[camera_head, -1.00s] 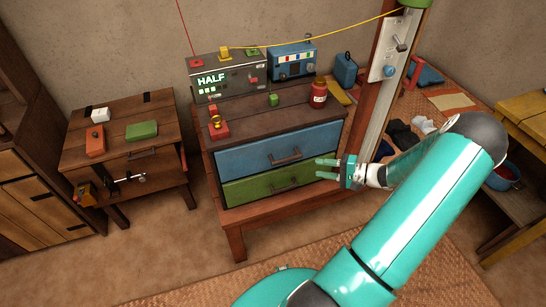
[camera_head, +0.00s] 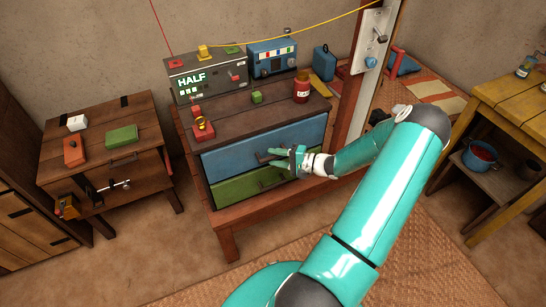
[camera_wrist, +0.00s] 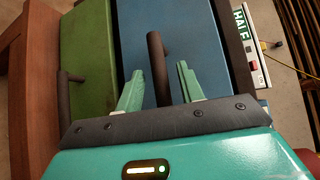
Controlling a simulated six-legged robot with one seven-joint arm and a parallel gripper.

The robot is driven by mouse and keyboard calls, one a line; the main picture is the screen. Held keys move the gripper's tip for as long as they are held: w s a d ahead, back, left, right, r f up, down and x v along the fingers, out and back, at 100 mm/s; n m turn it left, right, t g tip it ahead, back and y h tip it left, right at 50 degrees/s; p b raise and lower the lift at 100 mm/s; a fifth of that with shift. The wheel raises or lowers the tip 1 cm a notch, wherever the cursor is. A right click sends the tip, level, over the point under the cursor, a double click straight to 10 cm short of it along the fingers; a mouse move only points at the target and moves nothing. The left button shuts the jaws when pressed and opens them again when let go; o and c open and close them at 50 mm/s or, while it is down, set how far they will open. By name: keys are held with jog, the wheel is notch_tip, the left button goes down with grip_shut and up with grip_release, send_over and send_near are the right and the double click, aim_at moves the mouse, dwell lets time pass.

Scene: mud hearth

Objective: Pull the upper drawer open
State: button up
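The upper drawer is blue (camera_head: 232,158) and sits shut in the dark wooden cabinet, above a green lower drawer (camera_head: 228,192). It also fills the middle of the wrist view (camera_wrist: 205,50). Its dark bar handle (camera_wrist: 157,65) lies between my two fingers in the wrist view, with a gap visible on each side. My gripper (camera_wrist: 160,80) is open. In the head view my gripper (camera_head: 278,157) is at the blue front and hides part of the handle. I cannot tell how deep the fingers reach around the bar.
On the cabinet top stand a grey box marked HALF (camera_head: 207,78), a red jar (camera_head: 301,88) and a green block (camera_head: 256,97). A wooden post (camera_head: 358,85) rises to the right. A side table (camera_head: 100,145) is left, a yellow table (camera_head: 505,105) right. The floor in front is clear.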

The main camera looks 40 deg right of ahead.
jog(key=shift+w+a+f, duration=0.1)
jog(key=shift+w+a, duration=0.2)
jog(key=shift+w, duration=0.25)
jog(key=shift+c, duration=0.2)
grip_shut()
jog(key=shift+s, duration=0.1)
jog(key=s+a, duration=0.3)
jog(key=s, duration=0.7)
jog(key=s+a, duration=0.3)
jog(key=s, duration=0.7)
jog(key=shift+s, duration=0.2)
jog(key=shift+o, duration=0.2)
grip_release()
